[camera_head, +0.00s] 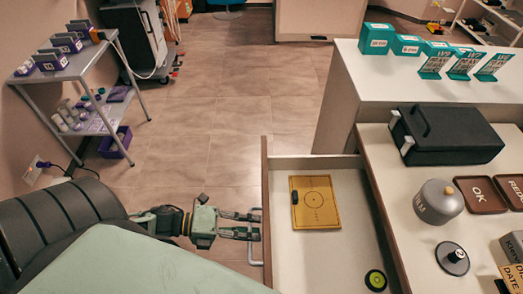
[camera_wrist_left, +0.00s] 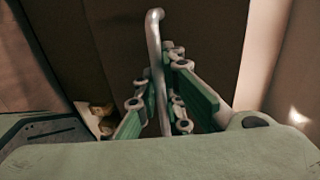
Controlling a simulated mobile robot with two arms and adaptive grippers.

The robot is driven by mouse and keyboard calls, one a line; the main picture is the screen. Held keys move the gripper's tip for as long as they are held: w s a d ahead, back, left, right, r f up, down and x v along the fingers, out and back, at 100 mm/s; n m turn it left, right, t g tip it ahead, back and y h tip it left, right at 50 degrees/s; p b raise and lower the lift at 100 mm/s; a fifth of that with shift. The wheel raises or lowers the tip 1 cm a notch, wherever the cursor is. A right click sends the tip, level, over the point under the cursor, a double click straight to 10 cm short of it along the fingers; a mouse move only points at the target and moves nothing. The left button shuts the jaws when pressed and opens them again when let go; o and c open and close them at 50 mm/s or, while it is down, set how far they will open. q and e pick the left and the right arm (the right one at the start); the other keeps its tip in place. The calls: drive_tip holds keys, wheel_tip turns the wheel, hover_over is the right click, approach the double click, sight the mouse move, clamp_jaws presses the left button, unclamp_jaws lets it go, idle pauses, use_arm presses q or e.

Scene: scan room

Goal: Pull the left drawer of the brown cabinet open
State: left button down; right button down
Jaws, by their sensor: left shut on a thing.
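The left drawer (camera_head: 335,262) stands pulled out from the brown cabinet (camera_head: 378,200), its white inside showing from above. Its brown front (camera_head: 265,185) faces left, with a grey bar handle (camera_head: 254,258) on it. My left gripper (camera_head: 252,226) is shut on this handle. In the left wrist view the handle (camera_wrist_left: 154,40) runs between the green fingers of the left gripper (camera_wrist_left: 160,100), with the dark drawer front (camera_wrist_left: 205,40) behind. A yellow board (camera_head: 318,205) with a small black item on it and a green-and-black round thing (camera_head: 375,280) lie in the drawer. My right gripper is not in view.
On the cabinet top are a black case (camera_head: 445,137), a grey pot (camera_head: 437,202), a round dark-topped item (camera_head: 452,258) and trays (camera_head: 480,194). A white counter (camera_head: 350,75) stands behind. A grey cart (camera_head: 75,70) is at the far left. The tiled floor between is clear.

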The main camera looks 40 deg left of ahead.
use_arm(q)
drive_tip(key=shift+s+a, duration=0.15)
drive_tip(key=c, duration=2.1)
unclamp_jaws()
drive_tip(key=v, duration=1.2)
